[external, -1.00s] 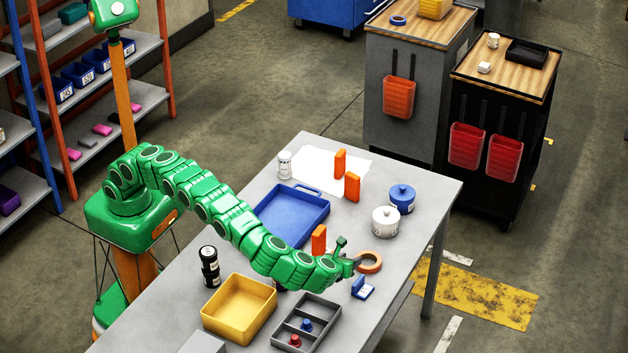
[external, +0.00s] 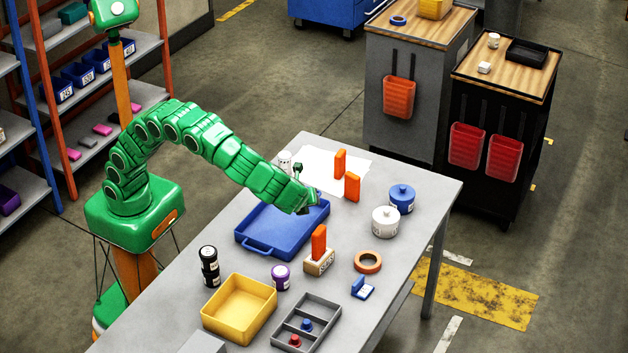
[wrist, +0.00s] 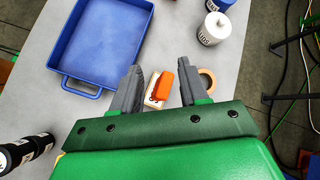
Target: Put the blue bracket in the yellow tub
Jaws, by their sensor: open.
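The blue bracket (external: 362,289) rests on the grey table near its right edge, in front of the tape roll. The yellow tub (external: 240,310) stands at the table's near left, and its visible inside is empty. My gripper (external: 311,207) is over the right side of the blue tray, well behind both bracket and tub. In the wrist view my gripper (wrist: 157,85) is open with nothing held between its fingers. The bracket does not show in the wrist view.
A wooden block with an orange piece (external: 319,250) stands mid-table, with a purple jar (external: 281,277) nearby. The tape roll (external: 367,261), a white pot (external: 385,221) and a grey divided tray (external: 306,324) surround the bracket's area. A black bottle (external: 209,266) is behind the tub.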

